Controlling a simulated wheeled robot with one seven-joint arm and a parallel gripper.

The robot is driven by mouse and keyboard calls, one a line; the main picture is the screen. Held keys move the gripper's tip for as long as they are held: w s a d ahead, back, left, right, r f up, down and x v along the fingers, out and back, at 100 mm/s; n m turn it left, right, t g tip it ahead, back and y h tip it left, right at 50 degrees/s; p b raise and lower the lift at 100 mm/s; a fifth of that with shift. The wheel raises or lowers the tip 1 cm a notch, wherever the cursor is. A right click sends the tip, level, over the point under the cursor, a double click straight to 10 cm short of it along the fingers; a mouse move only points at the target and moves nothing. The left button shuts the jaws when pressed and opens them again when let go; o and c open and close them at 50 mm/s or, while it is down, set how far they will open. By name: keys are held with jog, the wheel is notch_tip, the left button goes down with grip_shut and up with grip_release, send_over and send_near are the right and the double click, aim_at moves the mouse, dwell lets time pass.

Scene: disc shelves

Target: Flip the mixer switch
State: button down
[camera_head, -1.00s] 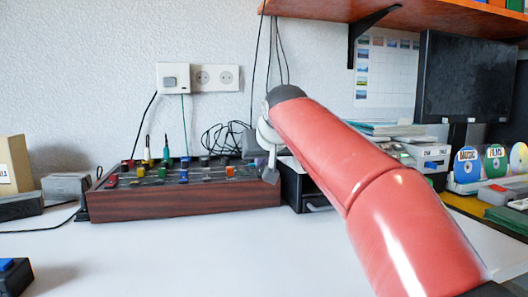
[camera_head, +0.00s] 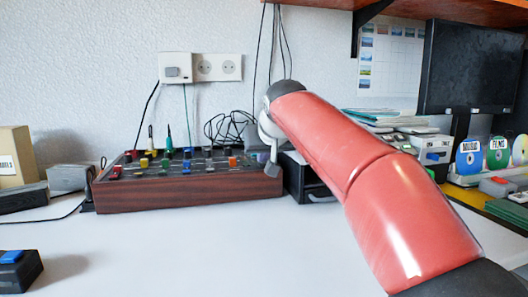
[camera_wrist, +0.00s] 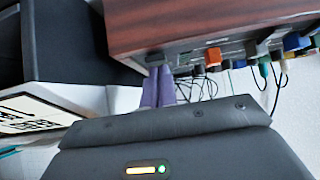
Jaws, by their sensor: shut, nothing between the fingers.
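The mixer (camera_head: 190,193) is a long box with a dark wood front and rows of coloured knobs on top, standing against the wall. In the wrist view its wood side (camera_wrist: 180,22) is at the top, with an orange knob (camera_wrist: 213,58) and several blue, green and grey ones. My gripper (camera_head: 272,170) is at the mixer's right end. In the wrist view the purple-grey fingers (camera_wrist: 158,80) are shut and empty, with tips close to a small grey piece at the mixer's edge. I cannot tell whether they touch, nor which piece is the switch.
A black box (camera_head: 308,180) stands right of the mixer, with papers and discs (camera_head: 498,152) further right. A grey box (camera_head: 68,178) is to the left, and a blue button box (camera_head: 14,268) sits front left. The white table front (camera_head: 180,245) is clear.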

jog(key=shift+w, duration=0.1)
jog(key=shift+w+a+r+p, duration=0.2)
jog(key=shift+w+p, duration=0.45)
jog(key=shift+p, duration=0.25)
jog(key=shift+r+p, duration=0.55)
jog(key=r+p, duration=0.4)
jog(key=shift+w, duration=0.25)
jog(key=r+v, duration=0.1)
jog(key=v, duration=0.8)
jog(key=shift+w+a+p, duration=0.2)
jog(key=shift+w+p, duration=0.15)
jog(key=shift+w, duration=0.05)
